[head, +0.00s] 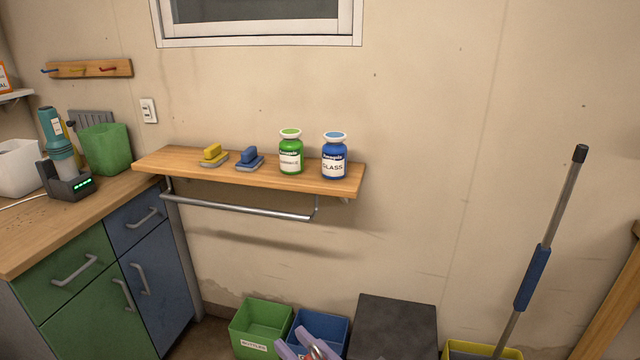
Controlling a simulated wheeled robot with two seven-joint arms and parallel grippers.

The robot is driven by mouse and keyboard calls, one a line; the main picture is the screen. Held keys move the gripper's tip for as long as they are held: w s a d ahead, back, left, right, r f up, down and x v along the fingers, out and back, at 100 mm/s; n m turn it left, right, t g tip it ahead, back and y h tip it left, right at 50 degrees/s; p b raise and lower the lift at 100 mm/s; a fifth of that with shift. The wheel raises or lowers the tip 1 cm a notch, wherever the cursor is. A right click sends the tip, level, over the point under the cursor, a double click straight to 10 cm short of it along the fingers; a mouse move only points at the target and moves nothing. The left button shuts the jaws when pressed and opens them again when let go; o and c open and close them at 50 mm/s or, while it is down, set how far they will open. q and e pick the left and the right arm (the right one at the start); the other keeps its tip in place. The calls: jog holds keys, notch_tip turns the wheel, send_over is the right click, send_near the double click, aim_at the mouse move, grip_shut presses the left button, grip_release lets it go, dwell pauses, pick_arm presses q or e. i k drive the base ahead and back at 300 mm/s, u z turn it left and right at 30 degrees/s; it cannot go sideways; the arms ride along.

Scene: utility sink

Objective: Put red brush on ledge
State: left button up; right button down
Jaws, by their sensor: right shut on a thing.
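The ledge (225,182) is a wooden wall shelf with a metal rail under it. A yellow brush (213,156) and a blue brush (249,159) sit on its left and middle part. A green bottle (291,152) and a blue bottle (334,157) stand upright to their right. My right gripper (306,350) shows at the bottom edge, in front of the bins and well below the ledge. My left gripper is not in view.
A green bin (262,318), a blue bin (335,322) and a dark box (395,325) stand below the ledge. A mop handle (545,235) rises at right from a yellow bucket (482,350). A counter (95,212) with a green container (105,148) is at left.

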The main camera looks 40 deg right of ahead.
aim_at(163, 155)
jog(key=u, duration=0.8)
jog(key=i, duration=1.35)
jog(key=z, duration=0.25)
